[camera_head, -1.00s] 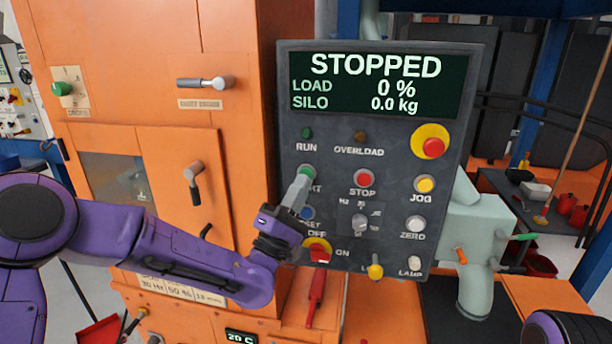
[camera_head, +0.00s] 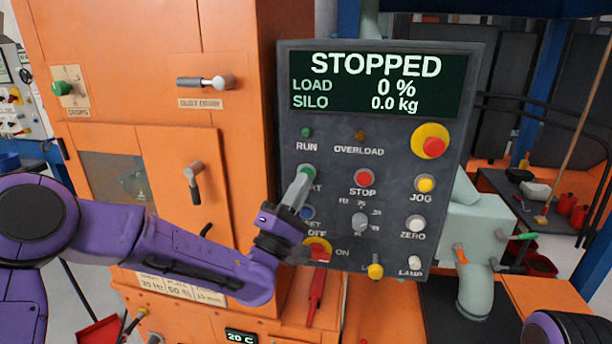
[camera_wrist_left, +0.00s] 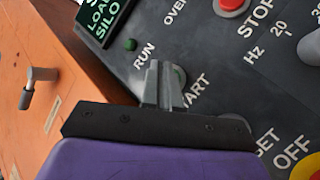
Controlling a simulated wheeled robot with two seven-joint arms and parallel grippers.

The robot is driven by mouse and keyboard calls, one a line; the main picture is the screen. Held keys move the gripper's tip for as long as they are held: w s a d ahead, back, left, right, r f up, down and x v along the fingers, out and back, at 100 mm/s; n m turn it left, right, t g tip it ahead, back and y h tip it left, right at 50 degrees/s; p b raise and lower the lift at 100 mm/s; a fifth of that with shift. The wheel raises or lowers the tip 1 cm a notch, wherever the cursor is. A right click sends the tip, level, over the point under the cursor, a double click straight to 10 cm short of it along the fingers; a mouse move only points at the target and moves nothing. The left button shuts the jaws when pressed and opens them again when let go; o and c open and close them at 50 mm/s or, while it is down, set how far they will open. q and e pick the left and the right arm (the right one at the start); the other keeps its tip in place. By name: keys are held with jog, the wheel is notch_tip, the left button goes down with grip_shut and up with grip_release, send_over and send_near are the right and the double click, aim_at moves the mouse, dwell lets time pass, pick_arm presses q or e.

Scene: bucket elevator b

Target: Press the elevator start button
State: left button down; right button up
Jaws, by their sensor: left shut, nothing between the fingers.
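The green start button (camera_head: 308,171) is on the dark grey control panel (camera_head: 400,260), below the RUN lamp (camera_head: 307,132). My left gripper (camera_head: 302,178) is shut and empty, its fingertips right at the button and covering part of it and of its label. The display (camera_head: 378,84) reads STOPPED, load 0 %, silo 0.0 kg.
The red STOP button (camera_head: 363,178) sits right of start. A red emergency button (camera_head: 433,147), yellow JOG button (camera_head: 425,184) and white ZERO button (camera_head: 414,224) are farther right. A red OFF/ON switch (camera_head: 319,252) is below my gripper. An orange cabinet (camera_head: 110,45) stands left.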

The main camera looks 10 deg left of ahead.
pick_arm(q)
jog(key=shift+w, duration=0.25)
jog(key=shift+w, duration=0.35)
dwell(0.6)
jog(key=shift+s, duration=0.15)
jog(key=shift+s+b, duration=0.5)
jog(key=shift+s, duration=0.2)
jog(key=s+b, duration=0.2)
jog(key=s, duration=0.3)
dwell(0.7)
